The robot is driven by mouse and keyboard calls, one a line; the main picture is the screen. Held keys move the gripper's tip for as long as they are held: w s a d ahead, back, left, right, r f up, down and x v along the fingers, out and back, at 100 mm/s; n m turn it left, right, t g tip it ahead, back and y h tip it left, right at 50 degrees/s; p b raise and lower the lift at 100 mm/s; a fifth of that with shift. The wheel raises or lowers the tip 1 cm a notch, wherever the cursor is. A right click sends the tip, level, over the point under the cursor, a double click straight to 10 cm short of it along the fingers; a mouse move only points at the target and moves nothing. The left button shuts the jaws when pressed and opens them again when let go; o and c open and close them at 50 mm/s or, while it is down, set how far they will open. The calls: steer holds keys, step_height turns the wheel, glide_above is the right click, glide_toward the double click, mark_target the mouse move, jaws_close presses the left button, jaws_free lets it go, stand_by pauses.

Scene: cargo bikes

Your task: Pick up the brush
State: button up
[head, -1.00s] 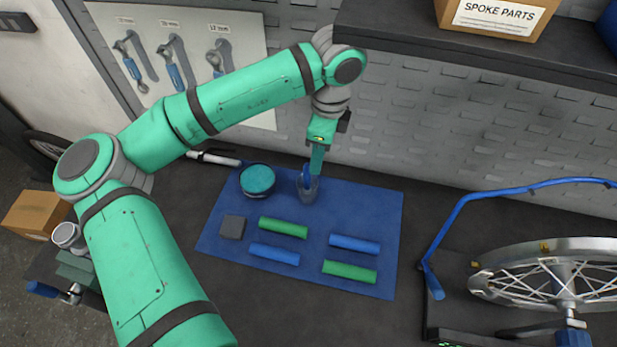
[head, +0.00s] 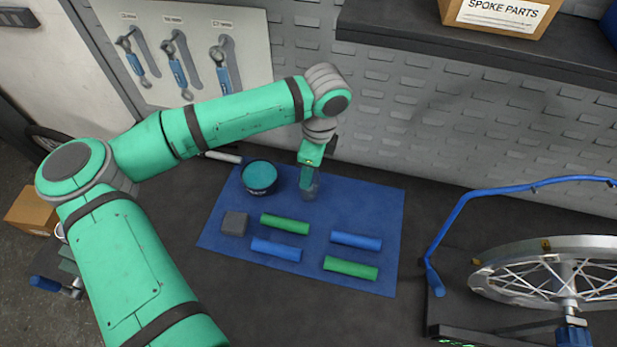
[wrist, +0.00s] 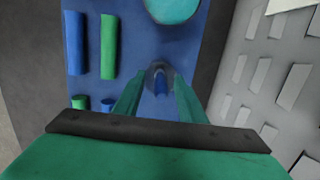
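The brush's lower end cannot be made out.
A grey block (head: 234,224) and several green and blue cylinders lie nearer on the mat. A wheel in a blue stand (head: 440,230) is at right. A dark shelf (head: 480,50) overhangs at upper right.

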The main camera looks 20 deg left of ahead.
steer(key=shift+w, duration=0.1)
steer(key=c, duration=0.9)
steer(key=shift+w, duration=0.1)
jaws_close()
steer(key=shift+a, duration=0.1)
